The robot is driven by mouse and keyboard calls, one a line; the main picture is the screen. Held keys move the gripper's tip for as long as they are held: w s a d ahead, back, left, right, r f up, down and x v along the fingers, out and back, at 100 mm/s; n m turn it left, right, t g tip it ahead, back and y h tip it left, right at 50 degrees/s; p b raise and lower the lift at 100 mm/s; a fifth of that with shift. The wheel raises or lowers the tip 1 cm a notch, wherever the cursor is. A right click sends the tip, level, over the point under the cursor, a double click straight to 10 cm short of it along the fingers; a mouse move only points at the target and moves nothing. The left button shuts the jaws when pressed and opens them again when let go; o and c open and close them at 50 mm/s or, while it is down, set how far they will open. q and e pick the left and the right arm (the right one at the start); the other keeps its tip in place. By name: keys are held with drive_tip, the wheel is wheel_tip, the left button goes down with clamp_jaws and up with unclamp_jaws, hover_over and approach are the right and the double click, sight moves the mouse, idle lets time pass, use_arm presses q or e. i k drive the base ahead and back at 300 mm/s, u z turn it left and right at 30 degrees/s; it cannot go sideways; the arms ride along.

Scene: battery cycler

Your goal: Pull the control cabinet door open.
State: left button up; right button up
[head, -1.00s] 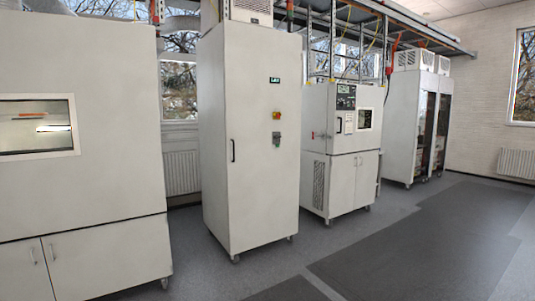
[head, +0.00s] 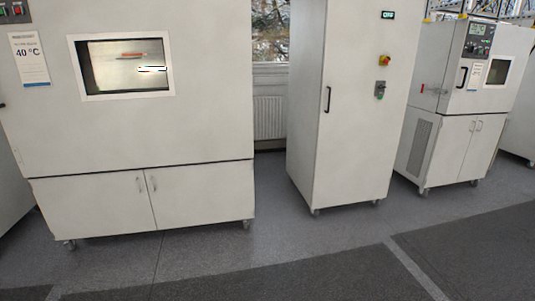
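A tall, pale cabinet (head: 350,140) stands right of the middle in the head view, on small castors. Its front door is shut. A dark vertical handle (head: 327,99) sits near the door's left edge. The door also carries a small green-lit display (head: 388,15), a red and yellow switch (head: 384,60) and a grey latch or lock unit (head: 380,90). The cabinet's top is cut off by the frame. Neither of my grippers shows in the view.
A wide test chamber (head: 130,130) with a window stands on the left, close by. A smaller chamber (head: 464,110) stands to the right. A radiator (head: 269,118) is on the wall between the wide chamber and the cabinet. The grey floor (head: 290,245) in front is clear.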

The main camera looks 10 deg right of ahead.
sight(359, 133)
drive_tip(key=z, duration=0.6)
drive_tip(key=i, duration=2.5)
drive_tip(key=z, duration=0.9)
drive_tip(key=i, duration=1.1)
drive_tip(key=z, duration=0.1)
